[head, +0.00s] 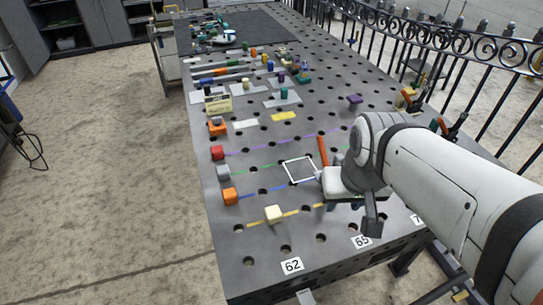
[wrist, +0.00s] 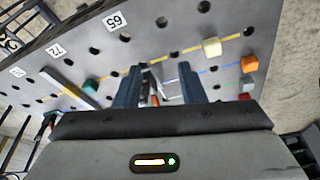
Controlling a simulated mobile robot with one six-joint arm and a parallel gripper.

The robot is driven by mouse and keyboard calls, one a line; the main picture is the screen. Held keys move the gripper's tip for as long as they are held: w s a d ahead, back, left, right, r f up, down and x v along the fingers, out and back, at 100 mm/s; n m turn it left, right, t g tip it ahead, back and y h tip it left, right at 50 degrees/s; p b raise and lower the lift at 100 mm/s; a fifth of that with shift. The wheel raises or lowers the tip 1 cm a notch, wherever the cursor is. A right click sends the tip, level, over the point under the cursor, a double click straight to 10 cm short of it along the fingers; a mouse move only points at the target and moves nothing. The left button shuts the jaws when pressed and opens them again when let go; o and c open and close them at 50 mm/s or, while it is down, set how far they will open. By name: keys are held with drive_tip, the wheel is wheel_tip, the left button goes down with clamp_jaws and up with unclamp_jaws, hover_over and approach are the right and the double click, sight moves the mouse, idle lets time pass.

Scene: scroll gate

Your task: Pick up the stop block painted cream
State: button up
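The cream stop block (head: 273,214) sits on the yellow line near the front edge of the dark perforated table (head: 262,262). It also shows in the wrist view (wrist: 211,47), to the right of the fingers. My gripper (head: 344,206) is over the table, to the right of the cream block and apart from it. In the wrist view my gripper (wrist: 158,78) has its two dark blue fingers spread wide, and none of the blocks is between them. The fingertips are mostly hidden by my arm in the head view.
Orange (head: 229,196), grey (head: 223,172) and red (head: 217,153) blocks line the table's left side. A white square outline (head: 299,169) and an orange-handled tool (head: 322,152) lie behind my gripper. A black railing (head: 480,50) runs along the right. The table around the cream block is clear.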

drive_tip(key=shift+o, duration=1.4)
drive_tip(key=shift+w+a, duration=0.3)
drive_tip(key=shift+w, duration=0.05)
drive_tip(key=shift+o, duration=1.3)
drive_tip(key=w+a+f+n+g+p, duration=0.1)
drive_tip(key=w+a+f+p, duration=0.1)
drive_tip(key=w+a, duration=0.3)
drive_tip(key=shift+w+a+f+n+g, duration=0.15)
drive_tip(key=shift+w+f+n+g, duration=0.2)
drive_tip(key=shift+w+f, duration=0.6)
drive_tip(key=n+g+p, duration=0.1)
drive_tip(key=n+p, duration=0.1)
hover_over(273, 211)
drive_tip(key=f, duration=0.8)
drive_tip(key=shift+s+a+f, duration=0.2)
drive_tip(key=shift+a+f, duration=0.05)
drive_tip(key=shift+a, duration=0.05)
wheel_tip(273, 211, down, 2)
drive_tip(key=shift+f, duration=0.25)
drive_tip(key=shift+w+d+f+p, duration=0.1)
drive_tip(key=shift+f+p, duration=0.15)
drive_tip(key=shift+f, duration=0.65)
drive_tip(key=shift+s+d+f+p, duration=0.15)
drive_tip(key=shift+f+p, duration=0.15)
drive_tip(key=shift+f, duration=0.6)
drive_tip(key=shift+w+d+f+p, duration=0.15)
drive_tip(key=shift+f+p, duration=0.1)
drive_tip(key=shift+f, duration=0.65)
